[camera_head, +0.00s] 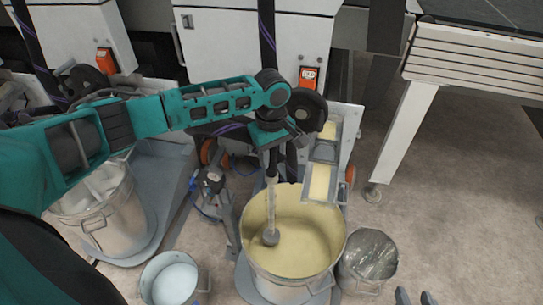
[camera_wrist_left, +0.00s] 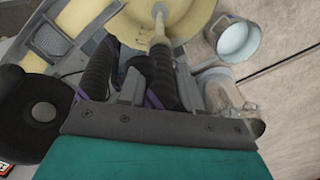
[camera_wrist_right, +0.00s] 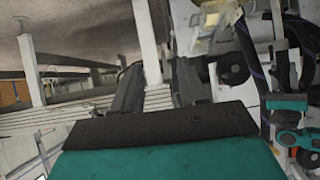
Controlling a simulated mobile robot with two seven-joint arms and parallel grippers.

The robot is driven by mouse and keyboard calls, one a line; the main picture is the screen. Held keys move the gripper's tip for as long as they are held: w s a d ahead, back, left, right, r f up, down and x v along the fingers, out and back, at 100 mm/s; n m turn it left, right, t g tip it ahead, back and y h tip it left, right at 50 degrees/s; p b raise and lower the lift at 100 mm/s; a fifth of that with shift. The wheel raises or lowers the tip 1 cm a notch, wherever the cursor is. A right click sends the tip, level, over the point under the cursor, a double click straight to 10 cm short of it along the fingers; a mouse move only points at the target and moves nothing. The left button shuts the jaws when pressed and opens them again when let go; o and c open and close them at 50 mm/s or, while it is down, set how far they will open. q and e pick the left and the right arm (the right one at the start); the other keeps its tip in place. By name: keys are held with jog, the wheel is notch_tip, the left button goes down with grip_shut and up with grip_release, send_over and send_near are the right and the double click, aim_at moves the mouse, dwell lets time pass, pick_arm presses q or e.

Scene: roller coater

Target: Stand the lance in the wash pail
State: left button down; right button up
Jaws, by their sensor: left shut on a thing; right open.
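My left gripper (camera_head: 279,170) is shut on the lance (camera_head: 271,210), a pale rod with a dark round end. It hangs nearly upright over the large drum of cream coating (camera_head: 245,222); I cannot tell whether its end touches the coating. The lance also shows between the fingers in the left wrist view (camera_wrist_left: 159,30). A small metal pail with pale blue liquid (camera_head: 148,288), apparently the wash pail, stands on the floor left of the drum. It also shows in the left wrist view (camera_wrist_left: 252,52). My right gripper (camera_head: 414,298) is open and empty at the bottom edge.
A grey pail (camera_head: 368,273) with a dull, glossy content stands just right of the drum. A larger metal bucket (camera_head: 110,228) stands at left. A pump with hoses (camera_head: 210,185) sits between. A white machine (camera_head: 235,50) is behind; open floor lies right.

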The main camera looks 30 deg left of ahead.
pick_arm(q)
notch_tip(320, 180, up, 8)
jog(key=p, duration=0.8)
jog(key=shift+f+p, duration=0.15)
jog(key=shift+p, duration=0.15)
jog(key=shift+r+p, duration=0.25)
jog(key=shift+p, duration=0.1)
notch_tip(320, 180, up, 5)
jog(key=p, duration=0.4)
jog(key=shift+w+r, duration=0.1)
jog(key=shift+r, duration=0.25)
notch_tip(320, 180, up, 10)
jog(key=shift+r, duration=0.15)
pick_arm(e)
notch_tip(320, 180, up, 10)
jog(key=s+d+h, duration=0.1)
jog(key=d, duration=0.1)
jog(key=shift+s+d, duration=0.2)
jog(key=shift+d, duration=0.2)
jog(key=shift+f, duration=0.1)
